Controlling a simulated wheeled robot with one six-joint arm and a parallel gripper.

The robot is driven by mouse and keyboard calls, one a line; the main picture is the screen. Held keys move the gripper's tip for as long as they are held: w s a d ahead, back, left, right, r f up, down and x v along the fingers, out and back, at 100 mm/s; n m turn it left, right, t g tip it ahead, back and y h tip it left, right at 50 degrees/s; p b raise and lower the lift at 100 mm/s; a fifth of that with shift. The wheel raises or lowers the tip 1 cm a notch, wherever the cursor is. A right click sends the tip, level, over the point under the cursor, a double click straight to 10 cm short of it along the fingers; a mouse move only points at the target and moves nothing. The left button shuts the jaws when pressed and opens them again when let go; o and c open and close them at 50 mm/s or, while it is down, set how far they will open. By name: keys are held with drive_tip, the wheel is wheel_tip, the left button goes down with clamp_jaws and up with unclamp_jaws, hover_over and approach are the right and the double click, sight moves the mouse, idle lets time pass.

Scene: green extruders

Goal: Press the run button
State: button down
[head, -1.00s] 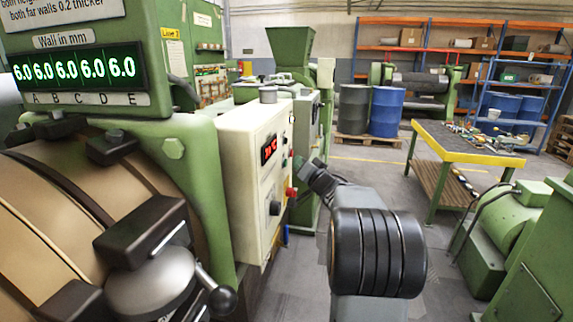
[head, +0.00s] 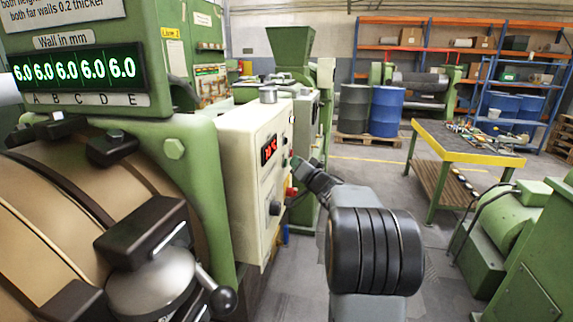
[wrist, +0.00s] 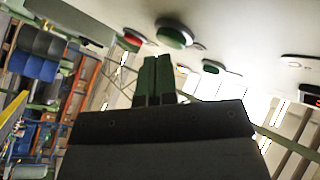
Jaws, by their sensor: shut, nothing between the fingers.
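A cream control panel (head: 247,180) on the green machine has its button face seen at a steep angle in the head view. In the wrist view a large green button (wrist: 173,33), a smaller green button (wrist: 212,67) and a red button (wrist: 130,40) stand on its pale face. No label is readable, so I cannot tell which is the run button. My gripper (head: 298,163) is shut and empty beside the panel. Its dark green fingertips (wrist: 156,62) lie just below the large green button in the wrist view; whether they touch it is unclear.
The panel also carries a red digital display (head: 269,150), a red knob (head: 291,192) and a black knob (head: 275,208). A tool-covered workbench (head: 470,138) and a green machine (head: 500,230) stand to the right. The floor between has free room.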

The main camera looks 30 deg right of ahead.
drive_tip(key=shift+w+a, duration=0.25)
drive_tip(key=shift+a, duration=0.05)
idle(0.4)
drive_tip(key=shift+s+d, duration=0.15)
drive_tip(key=shift+d, duration=0.05)
drive_tip(key=shift+s+d+p, duration=0.35)
drive_tip(key=shift+s+d, duration=0.05)
idle(0.4)
drive_tip(key=shift+s+d+p, duration=0.85)
drive_tip(key=shift+s+d, duration=0.9)
drive_tip(key=shift+d, duration=0.05)
